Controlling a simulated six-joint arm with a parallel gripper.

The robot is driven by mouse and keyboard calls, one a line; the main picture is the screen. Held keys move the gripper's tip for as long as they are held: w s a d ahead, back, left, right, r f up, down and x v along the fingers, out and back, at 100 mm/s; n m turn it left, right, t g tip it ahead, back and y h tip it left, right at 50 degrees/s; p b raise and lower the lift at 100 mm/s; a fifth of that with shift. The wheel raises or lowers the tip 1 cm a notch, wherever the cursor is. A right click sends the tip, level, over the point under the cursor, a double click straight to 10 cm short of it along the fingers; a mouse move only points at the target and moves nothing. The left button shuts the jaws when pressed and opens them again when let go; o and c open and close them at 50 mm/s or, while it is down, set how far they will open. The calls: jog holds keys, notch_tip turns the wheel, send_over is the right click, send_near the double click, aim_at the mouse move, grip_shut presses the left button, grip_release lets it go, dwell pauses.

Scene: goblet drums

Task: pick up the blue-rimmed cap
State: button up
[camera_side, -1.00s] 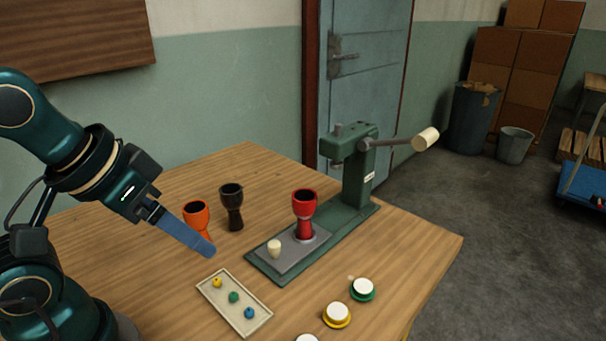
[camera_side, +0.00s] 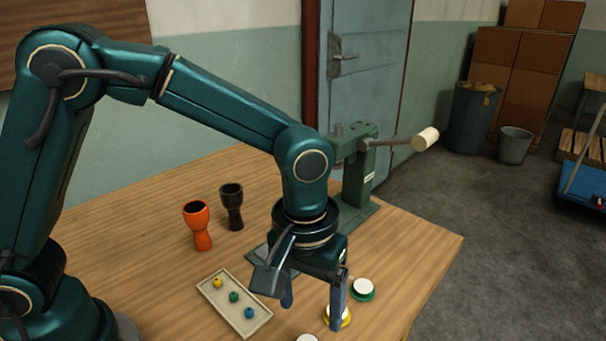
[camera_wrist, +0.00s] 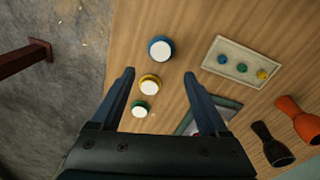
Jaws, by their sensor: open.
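The blue-rimmed cap (camera_wrist: 160,48), with a white top, lies on the table in the wrist view, just beyond my fingertips. In the side view only a white piece of a cap (camera_side: 307,338) shows at the bottom edge; its rim is cut off. My gripper (camera_side: 311,312) points down over the front of the table. It is open and empty, and in the wrist view its two fingers (camera_wrist: 159,73) are spread wide. The yellow-rimmed cap (camera_wrist: 150,84) and green-rimmed cap (camera_wrist: 141,107) lie nearer my gripper's body in that view.
A cream tray (camera_wrist: 221,75) with blue, green and yellow beads lies to the right of the caps in the wrist view. The orange goblet drum (camera_side: 199,227) and black goblet drum (camera_side: 232,207) stand behind the tray. The green press (camera_side: 362,165) is partly hidden by my arm.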

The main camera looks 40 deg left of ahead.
aim_at(307, 339)
jog(key=shift+g, duration=0.3)
jog(key=shift+s+d+f, duration=0.1)
jog(key=shift+s+f, duration=0.1)
jog(key=shift+f, duration=0.9)
jog(key=shift+s+d+f, duration=0.1)
jog(key=shift+s+f, duration=0.05)
jog(key=shift+f, duration=0.9)
jog(key=shift+s+d+f, duration=0.1)
jog(key=shift+s+f, duration=0.1)
jog(key=shift+f, duration=0.9)
jog(key=c, duration=1.2)
